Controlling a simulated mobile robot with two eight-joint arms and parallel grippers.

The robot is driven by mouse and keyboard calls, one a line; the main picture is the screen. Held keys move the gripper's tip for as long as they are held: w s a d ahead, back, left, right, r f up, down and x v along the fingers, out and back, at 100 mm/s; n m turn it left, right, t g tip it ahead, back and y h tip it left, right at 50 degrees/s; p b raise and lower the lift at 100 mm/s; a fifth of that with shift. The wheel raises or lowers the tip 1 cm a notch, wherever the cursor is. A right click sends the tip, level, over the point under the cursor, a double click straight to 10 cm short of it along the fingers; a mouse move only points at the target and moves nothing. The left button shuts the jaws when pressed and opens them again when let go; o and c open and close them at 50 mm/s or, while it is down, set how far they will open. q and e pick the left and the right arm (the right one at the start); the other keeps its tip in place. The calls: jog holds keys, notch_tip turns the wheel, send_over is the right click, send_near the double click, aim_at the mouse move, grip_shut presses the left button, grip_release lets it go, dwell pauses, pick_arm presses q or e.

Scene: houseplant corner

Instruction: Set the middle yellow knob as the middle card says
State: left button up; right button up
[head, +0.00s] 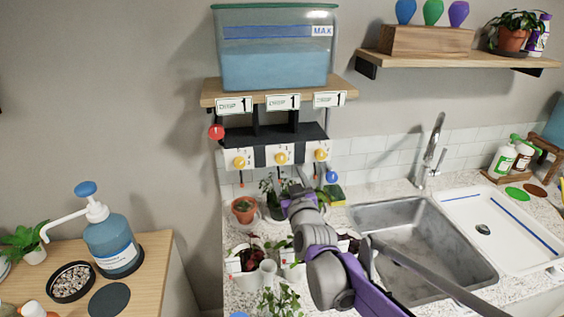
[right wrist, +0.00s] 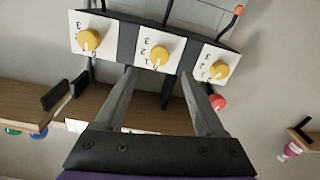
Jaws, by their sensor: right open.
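The middle yellow knob (head: 281,158) sits on a white panel below the tank shelf, between two similar knobs. In the right wrist view, which is turned upside down, the middle knob (right wrist: 160,55) has small numbers beside it. Its pale mark appears to point near the 0, though it is small. The middle card (head: 283,102) on the shelf edge reads 1. My right gripper (right wrist: 159,74) is open and empty, with its fingers toward the middle panel, apart from the knob as far as I can tell. My left gripper is not in view.
The left knob (head: 240,162) and right knob (head: 320,154) are close on either side. A red ball (head: 216,132) sticks out at the panel's left. Potted plants crowd the counter below, beside the sink (head: 408,240). A water tank (head: 274,55) stands above.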

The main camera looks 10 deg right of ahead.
aim_at(282, 160)
jog(key=w, duration=0.7)
jog(key=shift+w+f+p, duration=0.1)
jog(key=shift+w+p, duration=0.05)
jog(key=shift+p, duration=0.25)
grip_shut()
